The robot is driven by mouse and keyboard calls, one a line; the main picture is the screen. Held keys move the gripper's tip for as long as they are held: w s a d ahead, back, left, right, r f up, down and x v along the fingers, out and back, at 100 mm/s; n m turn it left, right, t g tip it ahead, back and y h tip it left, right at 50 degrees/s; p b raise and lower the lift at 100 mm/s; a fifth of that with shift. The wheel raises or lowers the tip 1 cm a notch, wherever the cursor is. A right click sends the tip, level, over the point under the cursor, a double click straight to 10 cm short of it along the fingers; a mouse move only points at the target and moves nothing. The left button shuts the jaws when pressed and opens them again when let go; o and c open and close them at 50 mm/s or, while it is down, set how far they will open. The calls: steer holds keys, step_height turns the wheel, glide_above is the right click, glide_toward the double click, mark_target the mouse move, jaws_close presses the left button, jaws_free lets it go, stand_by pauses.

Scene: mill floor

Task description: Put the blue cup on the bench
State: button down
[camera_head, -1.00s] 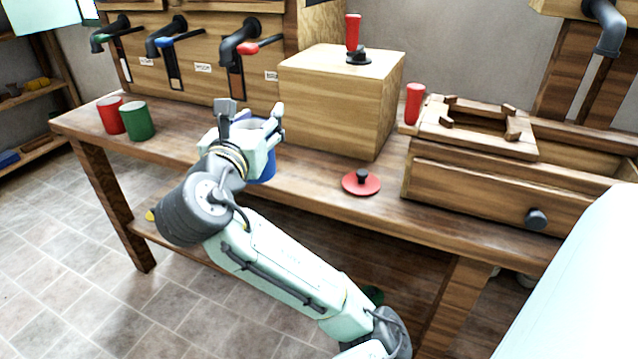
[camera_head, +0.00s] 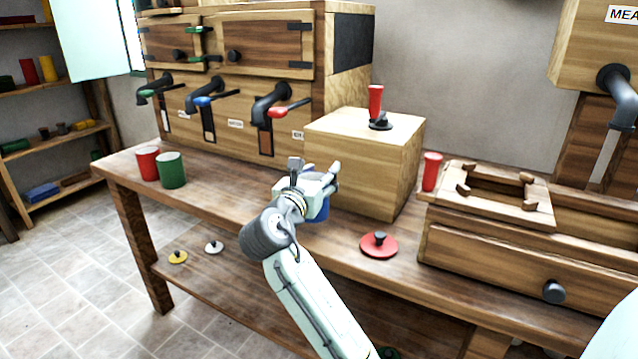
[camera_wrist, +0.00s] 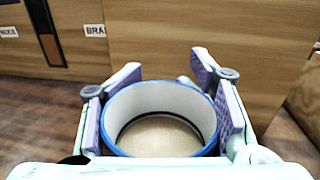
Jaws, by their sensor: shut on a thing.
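My gripper (camera_head: 318,180) is shut on the blue cup (camera_head: 321,210), which is mostly hidden behind the gripper in the head view. In the wrist view the cup (camera_wrist: 160,88) is upright between the two finger pads, with its white inside and blue rim showing.
A red cup (camera_head: 147,163) and a green cup (camera_head: 171,170) stand at the bench's left end. A wooden box (camera_head: 362,160) is just behind my gripper. A red lid (camera_head: 379,246) lies to the right, before a drawer unit (camera_head: 490,262).

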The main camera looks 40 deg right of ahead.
steer(key=shift+w+d, duration=0.2)
steer(key=shift+f, duration=1.75)
steer(key=shift+f, duration=0.2)
steer(key=c, duration=0.6)
jaws_free()
